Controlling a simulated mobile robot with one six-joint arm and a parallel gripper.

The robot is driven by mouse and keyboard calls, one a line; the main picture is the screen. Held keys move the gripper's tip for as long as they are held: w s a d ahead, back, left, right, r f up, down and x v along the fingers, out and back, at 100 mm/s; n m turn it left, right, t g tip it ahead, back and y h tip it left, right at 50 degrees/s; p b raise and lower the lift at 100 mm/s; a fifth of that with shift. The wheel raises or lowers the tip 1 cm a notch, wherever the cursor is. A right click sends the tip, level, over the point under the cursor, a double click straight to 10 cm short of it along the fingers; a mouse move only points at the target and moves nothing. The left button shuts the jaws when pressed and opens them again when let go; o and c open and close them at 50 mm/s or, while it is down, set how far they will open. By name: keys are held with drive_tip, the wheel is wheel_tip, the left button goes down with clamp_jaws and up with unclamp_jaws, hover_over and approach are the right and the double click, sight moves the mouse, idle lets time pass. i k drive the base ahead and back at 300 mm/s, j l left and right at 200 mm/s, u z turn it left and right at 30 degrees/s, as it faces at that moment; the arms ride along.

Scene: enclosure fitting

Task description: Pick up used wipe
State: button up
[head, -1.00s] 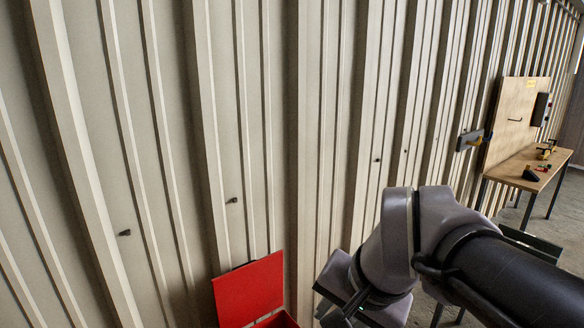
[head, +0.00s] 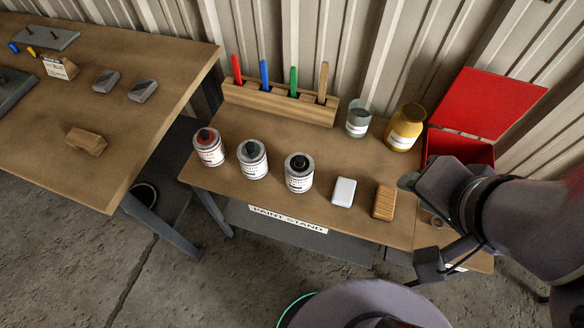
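I cannot make out a used wipe for certain in the head view. A white block (head: 343,192) lies near the front edge of the paint stand (head: 228,180), beside a ribbed wooden block (head: 384,202). My gripper (head: 420,225) is at the right end of the stand, seen from above and partly hidden by my own arm. Whether its fingers are apart or closed is not clear. A small tan thing (head: 437,222) shows beside it, too small to identify. The red bin (head: 460,148) with its lid up stands behind my gripper.
Three paint tins (head: 253,160) stand along the stand's front left. A wooden rack (head: 275,103) holding coloured-handled tools is at the back, with a glass jar (head: 359,120) and a yellow jar (head: 405,128) to its right. A workbench (head: 130,125) is at left.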

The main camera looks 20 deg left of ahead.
sight(141, 92)
drive_tip(key=u, duration=1.95)
drive_tip(key=i+j, duration=0.25)
drive_tip(key=i, duration=0.2)
drive_tip(key=i+j, duration=0.2)
drive_tip(key=i, duration=0.3)
drive_tip(key=i+j, duration=0.25)
drive_tip(key=i, duration=0.2)
